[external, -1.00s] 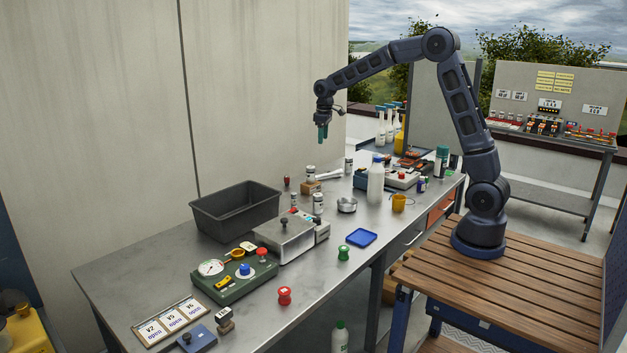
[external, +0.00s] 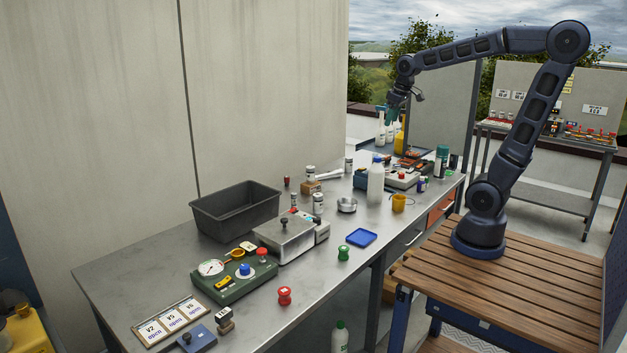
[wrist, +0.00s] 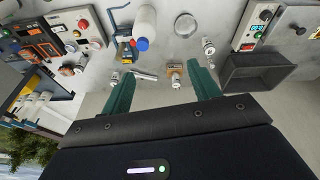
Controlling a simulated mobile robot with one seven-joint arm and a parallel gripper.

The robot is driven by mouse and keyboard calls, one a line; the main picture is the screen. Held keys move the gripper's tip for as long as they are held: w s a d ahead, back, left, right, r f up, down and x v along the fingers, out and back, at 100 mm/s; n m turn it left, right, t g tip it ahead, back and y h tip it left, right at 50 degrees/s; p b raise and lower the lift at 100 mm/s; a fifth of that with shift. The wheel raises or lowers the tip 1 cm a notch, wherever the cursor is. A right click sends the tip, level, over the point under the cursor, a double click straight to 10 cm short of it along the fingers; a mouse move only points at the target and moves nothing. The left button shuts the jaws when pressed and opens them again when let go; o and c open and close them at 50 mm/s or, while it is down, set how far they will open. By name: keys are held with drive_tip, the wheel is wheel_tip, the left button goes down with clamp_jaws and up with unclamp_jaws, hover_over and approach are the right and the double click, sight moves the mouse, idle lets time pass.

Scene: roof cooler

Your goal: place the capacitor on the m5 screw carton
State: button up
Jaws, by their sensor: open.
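A small brown box (external: 311,187), probably the m5 screw carton, is on the bench near the back wall. A silver cylinder with a dark band (external: 310,172) shows at its top or just behind it; I cannot tell for sure which. In the wrist view the box (wrist: 175,68) and cylinder (wrist: 176,82) appear between my fingers, well below them. Similar cylinders (external: 318,203) stand nearby, and I cannot tell which is the capacitor. My gripper (external: 391,116) is open and empty, high above the bench's far end; its teal fingers (wrist: 163,92) are spread.
A grey bin (external: 235,211), a metal box (external: 284,240) and a green panel (external: 234,278) fill the bench's left part. A white bottle (external: 376,183), a metal dish (external: 347,205) and a wrench (external: 326,176) are near the box. Bare bench shows by the blue tray (external: 361,238).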

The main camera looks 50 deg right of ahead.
drive_tip(key=s+f, duration=0.2)
drive_tip(key=s, duration=0.6)
drive_tip(key=s+d+f+m+t, duration=0.1)
drive_tip(key=s+f, duration=0.1)
drive_tip(key=s, duration=0.5)
drive_tip(key=shift+s+d+f+m, duration=0.15)
drive_tip(key=shift+s+m, duration=0.15)
drive_tip(key=shift+s, duration=0.1)
